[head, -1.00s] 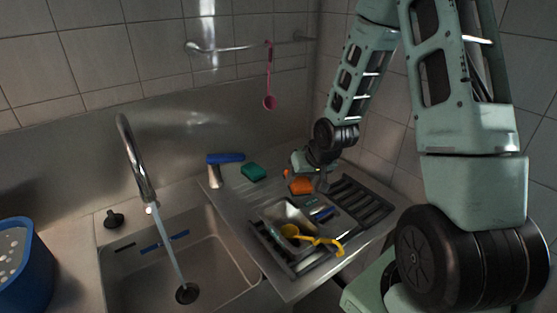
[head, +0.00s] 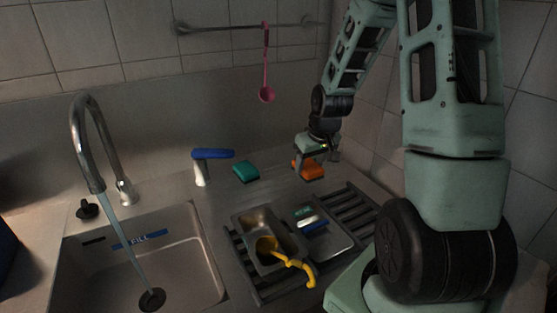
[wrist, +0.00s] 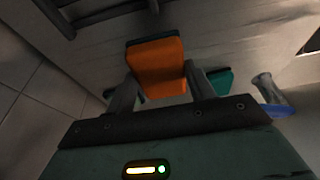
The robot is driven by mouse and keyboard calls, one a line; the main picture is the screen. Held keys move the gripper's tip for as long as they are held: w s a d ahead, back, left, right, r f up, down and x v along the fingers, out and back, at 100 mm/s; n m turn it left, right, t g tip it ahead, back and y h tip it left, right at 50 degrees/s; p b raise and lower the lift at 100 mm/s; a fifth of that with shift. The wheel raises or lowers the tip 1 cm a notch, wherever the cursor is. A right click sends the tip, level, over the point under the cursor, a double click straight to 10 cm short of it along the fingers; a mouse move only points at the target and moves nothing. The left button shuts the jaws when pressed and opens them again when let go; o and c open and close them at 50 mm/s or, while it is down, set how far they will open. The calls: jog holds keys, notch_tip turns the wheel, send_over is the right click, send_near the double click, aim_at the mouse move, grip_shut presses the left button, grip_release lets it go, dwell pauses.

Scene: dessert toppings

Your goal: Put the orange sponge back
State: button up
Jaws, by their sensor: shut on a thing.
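The orange sponge (head: 312,169) has a dark layer on one face and is at the back right of the steel drainboard (head: 205,215), right of the green sponge (head: 245,172). My gripper (head: 316,163) reaches down to it from above and is shut on it. In the wrist view the orange sponge (wrist: 157,62) sits between the two fingers of my gripper (wrist: 160,88), its far end sticking out beyond them. The green sponge (wrist: 222,80) shows partly behind a finger. I cannot tell whether the orange sponge touches the drainboard.
In front is a dark rack (head: 352,215) with a metal tub (head: 252,222), a yellow utensil (head: 300,266) and small blue items. Water runs from the faucet (head: 85,150) into the sink (head: 195,270). A pink ladle (head: 266,93) hangs behind.

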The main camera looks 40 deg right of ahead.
jog(key=w+d+p, duration=0.1)
jog(key=w, duration=0.4)
jog(key=w+d+f+p, duration=0.1)
jog(key=w+p, duration=0.1)
jog(key=w, duration=0.3)
jog(key=w+d+f+p, duration=0.1)
jog(key=w+d+p, duration=0.1)
jog(key=w, duration=0.4)
jog(key=shift+d+f, duration=0.1)
notch_tip(320, 180, down, 4)
jog(key=shift+r+p, duration=0.25)
jog(key=shift+p, duration=0.4)
jog(key=shift+p+x, duration=0.4)
jog(key=shift+x, duration=0.35)
jog(key=o, duration=0.9)
